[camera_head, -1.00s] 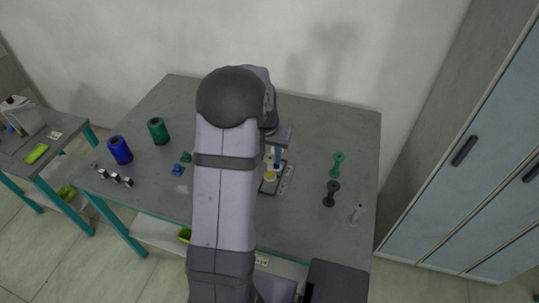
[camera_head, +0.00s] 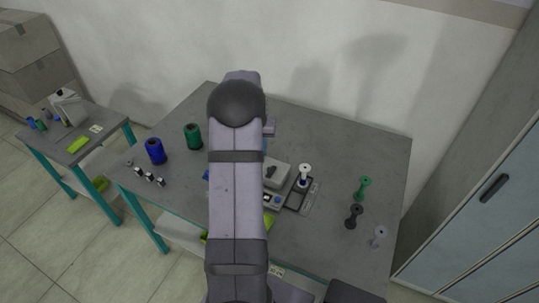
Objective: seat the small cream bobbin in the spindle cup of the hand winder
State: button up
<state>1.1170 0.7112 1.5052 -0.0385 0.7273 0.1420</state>
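The small cream bobbin (camera_head: 304,169) stands upright at the hand winder, right of the winder's grey housing (camera_head: 277,174). A dark blue piece shows just below it. Whether the bobbin sits fully down in the spindle cup is too small to tell. The winder's dark base (camera_head: 297,197) lies on the table, partly behind my arm. My gripper (camera_head: 266,134) is mostly hidden behind my arm, up and left of the bobbin and apart from it. Its fingertips do not show clearly.
A blue spool (camera_head: 155,151) and a green spool (camera_head: 193,136) stand at the left, with small black-and-white pieces (camera_head: 150,177) before them. Green (camera_head: 364,188), dark (camera_head: 354,216) and pale lavender (camera_head: 378,236) bobbins stand at the right. The back right of the table is clear.

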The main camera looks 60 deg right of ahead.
jog(key=w+d+r+n+p, duration=0.2)
jog(key=w+d+p, duration=0.3)
jog(key=w, duration=0.6)
jog(key=shift+w+d+r, duration=0.2)
jog(key=shift+d+r, duration=0.2)
jog(key=shift+r, duration=0.15)
jog(key=shift+f+b, duration=1.2)
jog(key=shift+f, duration=1.2)
jog(key=shift+f+b, duration=0.8)
jog(key=shift+f, duration=0.15)
jog(key=o, duration=0.9)
jog(key=shift+c, duration=0.2)
